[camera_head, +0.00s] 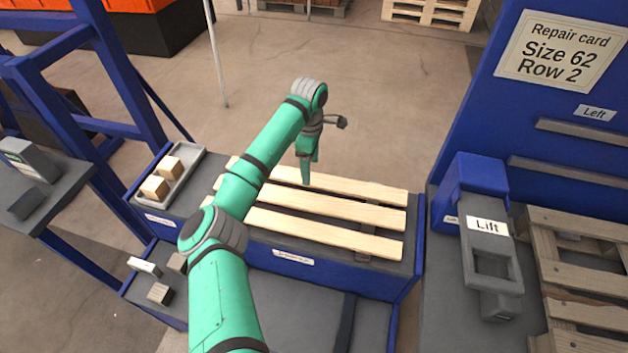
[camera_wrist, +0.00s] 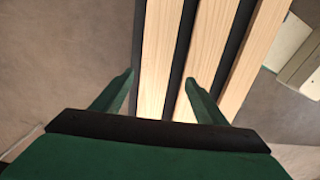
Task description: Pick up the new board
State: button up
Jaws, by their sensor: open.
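Three pale new boards lie side by side on a grey bench top with a blue frame: a far one (camera_head: 360,191), a middle one (camera_head: 345,211) and a near one (camera_head: 330,236). Dark gaps separate them. My gripper (camera_head: 307,178) points down above the far board, with its fingers partly hidden by the wrist. In the wrist view my gripper (camera_wrist: 160,78) is open and empty. Its fingers appear on either side of the leftmost board (camera_wrist: 160,50), with the right fingertip near the middle board (camera_wrist: 212,50). I cannot tell the height above the boards.
A grey tray (camera_head: 187,178) with two wood blocks stands at the bench's left end. A lift unit (camera_head: 490,235) and a wooden pallet (camera_head: 580,245) stand at right. A repair card (camera_head: 560,50) reads "Size 62 Row 2". Open floor lies behind the bench.

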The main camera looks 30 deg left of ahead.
aim_at(313, 178)
jog(key=f, duration=0.3)
jog(key=w+f, duration=0.1)
jog(key=shift+d+f, duration=0.3)
jog(key=shift+f, duration=0.1)
jog(key=c, duration=1.3)
jog(key=shift+r, duration=0.1)
